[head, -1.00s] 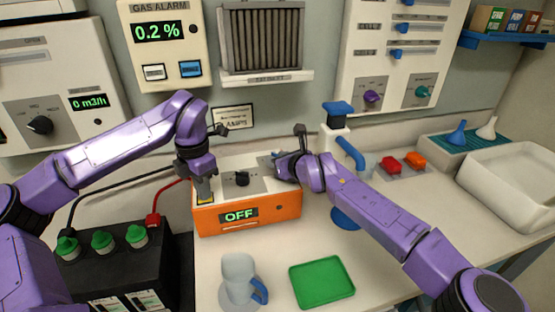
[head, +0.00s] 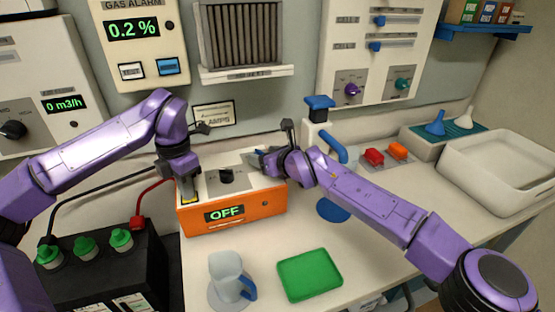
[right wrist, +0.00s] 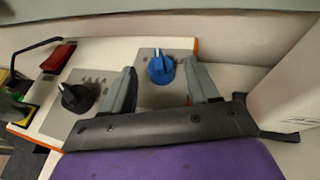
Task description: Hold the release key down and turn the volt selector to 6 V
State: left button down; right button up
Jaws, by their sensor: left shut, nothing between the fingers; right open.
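The orange charger (head: 238,213) stands on the bench with a front display (head: 224,214) reading OFF. A black knob (head: 226,175) is on its top; it also shows in the right wrist view (right wrist: 77,97). A blue knob (right wrist: 160,68) with a white pointer line is right of it. My right gripper (head: 262,160) is open, with its fingers on either side of the blue knob; contact cannot be told. My left gripper (head: 187,186) is shut and points down at a yellow-edged key (head: 190,200) at the charger's front left, seemingly touching it. The knob labels are too small to read.
A black battery (head: 95,275) with green caps stands at the left. A jug (head: 228,278) and a green tray (head: 310,275) are in front of the charger. A blue-topped stand (head: 319,103) rises behind my right arm. A white basin (head: 500,175) is at the right.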

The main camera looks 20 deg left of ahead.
jog(key=v, duration=1)
jog(key=shift+f, duration=0.1)
jog(key=shift+n, duration=0.6)
jog(key=s+a, duration=0.3)
jog(key=shift+s+a+r, duration=0.2)
jog(key=shift+a, duration=0.1)
jog(key=shift+s+a+f+m+t+h, duration=0.25)
jog(key=shift+s+a+m+t+h, duration=0.5)
jog(key=shift+a, duration=0.2)
jog(key=shift+w+d+r+m+t+h, duration=0.1)
jog(key=shift+d+m+t+h, duration=0.1)
jog(key=shift+m+t+h, duration=0.55)
jog(key=shift+w+d+r+m, duration=0.1)
jog(key=shift+w+d+m, duration=0.4)
jog(key=shift+m, duration=0.4)
jog(key=shift+w+d+m+t+h, duration=0.25)
jog(key=shift+m+t+h, duration=0.05)
jog(key=shift+m, duration=0.1)
jog(key=x, duration=1.1)
jog(key=shift+w+a+f, duration=0.15)
jog(key=shift+w+f, duration=0.1)
jog(key=shift+w, duration=0.05)
